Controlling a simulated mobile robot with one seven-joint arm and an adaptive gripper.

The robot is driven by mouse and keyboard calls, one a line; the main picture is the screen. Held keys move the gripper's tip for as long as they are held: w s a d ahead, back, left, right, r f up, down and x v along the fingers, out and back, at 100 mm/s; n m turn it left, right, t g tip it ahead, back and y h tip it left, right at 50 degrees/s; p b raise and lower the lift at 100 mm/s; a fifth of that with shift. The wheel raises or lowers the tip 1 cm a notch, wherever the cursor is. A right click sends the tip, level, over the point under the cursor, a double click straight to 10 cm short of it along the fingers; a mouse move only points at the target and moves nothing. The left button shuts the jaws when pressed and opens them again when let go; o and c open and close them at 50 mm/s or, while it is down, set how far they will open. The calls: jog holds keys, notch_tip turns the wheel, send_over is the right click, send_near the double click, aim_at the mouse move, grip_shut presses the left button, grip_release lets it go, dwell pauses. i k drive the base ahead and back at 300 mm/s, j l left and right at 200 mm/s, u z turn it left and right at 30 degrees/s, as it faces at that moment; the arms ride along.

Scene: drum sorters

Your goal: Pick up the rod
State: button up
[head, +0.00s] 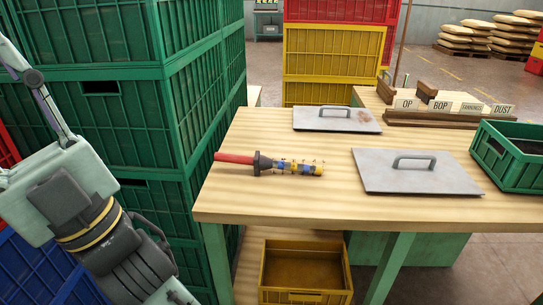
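The rod (269,165) lies flat on the wooden table in the head view, near the table's left end. It has a red section on the left, a dark collar, and a yellow section with blue and dark patches on the right. My gripper (160,268) is at the lower left, left of the table and apart from the rod. Its fingers are partly cut off by the bottom edge, so I cannot tell if they are open or shut.
The wooden table (300,205) also carries two grey metal plates with handles (335,119) (415,172), a green crate (510,155) and a labelled rack (445,118). Green crates (120,115) are stacked left of the table. A yellow crate (304,296) sits below it.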

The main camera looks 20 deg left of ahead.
aim_at(260, 162)
jog(key=l+u, duration=0.4)
jog(key=i+l+u, duration=0.1)
jog(key=l+u, duration=0.65)
jog(key=k+l, duration=0.05)
